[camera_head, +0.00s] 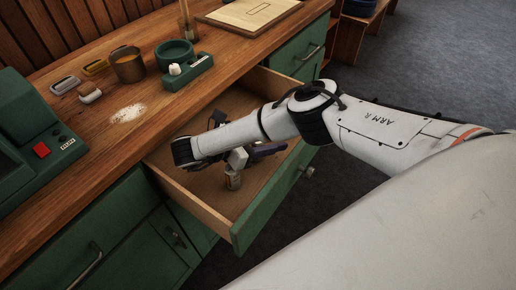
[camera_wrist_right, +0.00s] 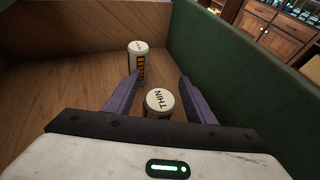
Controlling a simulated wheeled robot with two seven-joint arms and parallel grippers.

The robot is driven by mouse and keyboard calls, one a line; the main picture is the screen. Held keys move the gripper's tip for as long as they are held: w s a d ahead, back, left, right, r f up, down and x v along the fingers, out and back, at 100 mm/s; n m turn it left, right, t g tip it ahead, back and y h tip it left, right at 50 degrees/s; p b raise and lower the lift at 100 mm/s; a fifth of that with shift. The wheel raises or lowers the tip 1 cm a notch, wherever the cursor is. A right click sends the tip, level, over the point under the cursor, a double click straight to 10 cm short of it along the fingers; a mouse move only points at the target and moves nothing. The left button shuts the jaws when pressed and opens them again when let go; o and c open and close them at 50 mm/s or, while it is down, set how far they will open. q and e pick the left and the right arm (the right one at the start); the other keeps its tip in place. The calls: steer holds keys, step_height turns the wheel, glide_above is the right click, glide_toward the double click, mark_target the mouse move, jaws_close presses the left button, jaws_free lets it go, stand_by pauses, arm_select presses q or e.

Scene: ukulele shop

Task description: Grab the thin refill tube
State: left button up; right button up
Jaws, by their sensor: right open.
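The thin refill tube (camera_wrist_right: 159,102) has a round white top marked THIN and stands upright in the open drawer. In the right wrist view it sits between the two purple fingers of my right gripper (camera_wrist_right: 160,88), which are apart on either side of it. I cannot tell whether they touch it. In the head view my right gripper (camera_head: 266,150) is inside the drawer, partly hidden by my arm. A tube with a white label (camera_head: 233,179) shows under it; I cannot tell which tube this is. My left gripper is not in view.
A second white tube (camera_wrist_right: 138,58) with an orange and black side stands farther off in the drawer (camera_head: 200,200). The drawer's green front (camera_wrist_right: 215,60) rises close on the right.

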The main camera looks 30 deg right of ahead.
steer(key=c, duration=1.2)
